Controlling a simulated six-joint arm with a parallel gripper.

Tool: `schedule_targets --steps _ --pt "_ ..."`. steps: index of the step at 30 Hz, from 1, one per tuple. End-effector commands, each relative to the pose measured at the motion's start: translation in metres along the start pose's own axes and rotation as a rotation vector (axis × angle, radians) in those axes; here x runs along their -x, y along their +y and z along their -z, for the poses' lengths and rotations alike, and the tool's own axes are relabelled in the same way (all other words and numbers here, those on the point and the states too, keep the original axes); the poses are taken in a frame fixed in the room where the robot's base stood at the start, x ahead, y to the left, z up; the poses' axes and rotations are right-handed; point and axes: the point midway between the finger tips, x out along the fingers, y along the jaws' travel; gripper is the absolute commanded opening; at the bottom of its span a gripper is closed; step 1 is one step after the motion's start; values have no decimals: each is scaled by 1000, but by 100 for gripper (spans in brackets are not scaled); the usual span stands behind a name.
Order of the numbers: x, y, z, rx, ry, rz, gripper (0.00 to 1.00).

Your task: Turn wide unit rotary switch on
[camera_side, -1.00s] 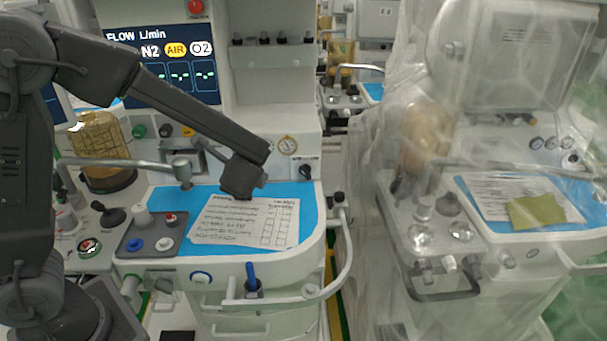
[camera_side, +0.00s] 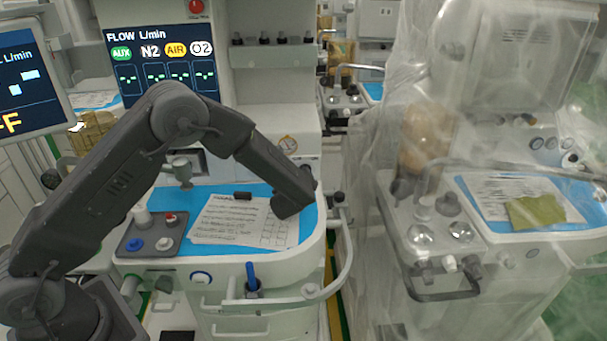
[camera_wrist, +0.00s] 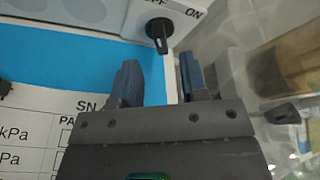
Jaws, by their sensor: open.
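The rotary switch (camera_wrist: 160,30) is a black knob on a pale panel at the top of the wrist view. An ON mark shows to its upper right and part of an OFF mark above it. Its long grip points down the picture, toward my fingers; I cannot tell which mark it is set to. My gripper (camera_wrist: 159,82) is open and empty, its two blue-grey fingers apart, with the switch ahead of the gap between them. In the side view my gripper (camera_side: 287,208) is low over the right part of the cart's worktop, and the switch is not clearly visible there.
A printed sheet (camera_side: 225,225) with a dark clip lies on the blue worktop (camera_side: 190,196). A grey rail (camera_side: 347,255) curves around the cart's right front corner. A blue pen-like item (camera_side: 251,275) stands at the front. A plastic-draped cart (camera_side: 480,270) stands at the right.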

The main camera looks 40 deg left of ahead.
Motion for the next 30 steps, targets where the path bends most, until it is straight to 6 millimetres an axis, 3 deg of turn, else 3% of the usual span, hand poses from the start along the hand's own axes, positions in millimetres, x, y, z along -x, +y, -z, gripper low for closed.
schedule_targets --steps 3,9,21,30 --pt "-23 1 0 0 -1 -2 40" --pt "-46 0 0 0 -1 -1 40" --pt "-52 0 0 0 1 0 40" --pt "-52 0 0 0 0 0 12"
